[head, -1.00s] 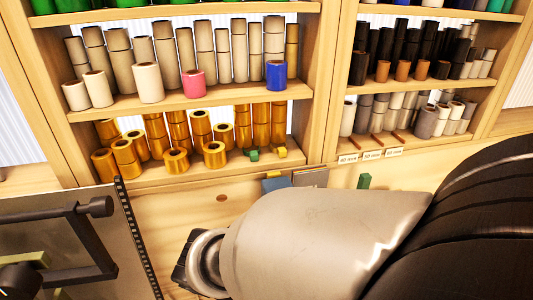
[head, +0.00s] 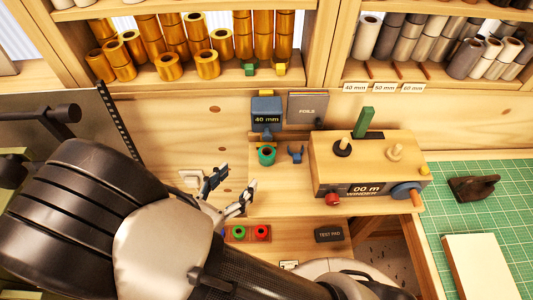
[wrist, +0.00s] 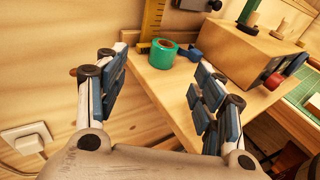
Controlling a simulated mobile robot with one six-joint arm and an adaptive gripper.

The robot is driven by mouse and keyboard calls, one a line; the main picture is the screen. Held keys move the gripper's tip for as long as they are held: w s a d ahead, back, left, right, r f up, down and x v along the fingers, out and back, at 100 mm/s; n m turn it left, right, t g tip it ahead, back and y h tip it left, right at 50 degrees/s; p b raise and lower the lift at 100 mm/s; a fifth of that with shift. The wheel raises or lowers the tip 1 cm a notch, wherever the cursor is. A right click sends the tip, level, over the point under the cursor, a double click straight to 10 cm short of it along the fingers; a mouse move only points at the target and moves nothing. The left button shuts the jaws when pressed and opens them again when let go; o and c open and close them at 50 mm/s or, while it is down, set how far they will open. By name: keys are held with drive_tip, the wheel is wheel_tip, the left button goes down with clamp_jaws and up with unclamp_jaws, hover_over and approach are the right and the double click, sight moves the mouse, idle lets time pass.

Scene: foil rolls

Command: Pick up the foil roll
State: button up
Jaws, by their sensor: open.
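A small green roll (head: 266,155) with a brown core stands on a wooden bench ledge (head: 262,190), below a blue unit reading "40 mm". It also shows in the wrist view (wrist: 163,54), upper middle, upright, with its hollow top visible. My gripper (head: 236,182) is open and empty, to the left of and nearer than the roll. In the wrist view the blue-padded fingers are spread on either side of the view, with the roll beyond and between them, apart from both. Several gold rolls (head: 169,67) stand on the shelf behind.
A wooden winder box (head: 345,174) with pegs and a crank stands right of the roll. A blue fork-shaped holder (head: 296,153) sits between them. A green cutting mat (head: 470,220) lies at the right. A white plug (wrist: 27,139) is on the wooden panel at lower left.

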sight(262, 158)
drive_tip(key=x, duration=0.5)
drive_tip(key=shift+w+d+f+b, duration=0.1)
drive_tip(key=shift+w+d+b, duration=0.1)
drive_tip(key=shift+b, duration=0.15)
drive_tip(key=x, duration=0.3)
drive_tip(key=b+x, duration=0.1)
drive_tip(key=shift+d+f, duration=0.35)
drive_tip(key=shift+d, duration=0.2)
drive_tip(key=shift+w+d, duration=0.2)
drive_tip(key=shift+w, duration=0.15)
drive_tip(key=c, duration=1.2)
drive_tip(key=shift+r, duration=0.1)
drive_tip(key=shift+c, duration=0.2)
